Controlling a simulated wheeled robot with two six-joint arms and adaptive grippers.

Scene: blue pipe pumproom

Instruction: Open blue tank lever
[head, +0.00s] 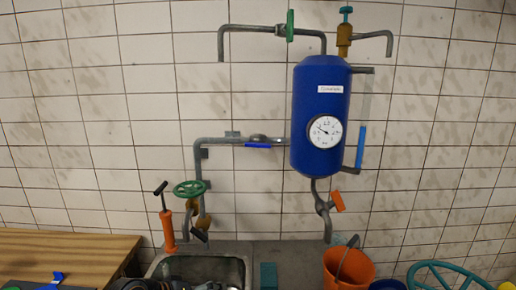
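The blue tank (314,95) hangs on the tiled wall right of centre, with a white label and a round dial gauge (324,132). A blue lever (258,145) sits on the grey horizontal pipe that joins the tank's left side. It lies roughly level, along the pipe. An orange lever (337,201) sits on the outlet pipe under the tank and is tilted. I cannot make out either of my grippers; nothing is seen touching the tank or its levers.
Below are a sink (240,262), an orange bucket (347,268), an orange hand pump (167,230) and a green handwheel (189,188). A wooden top (70,243) stands at left and a large teal wheel (448,267) at lower right. The space before the tank is clear.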

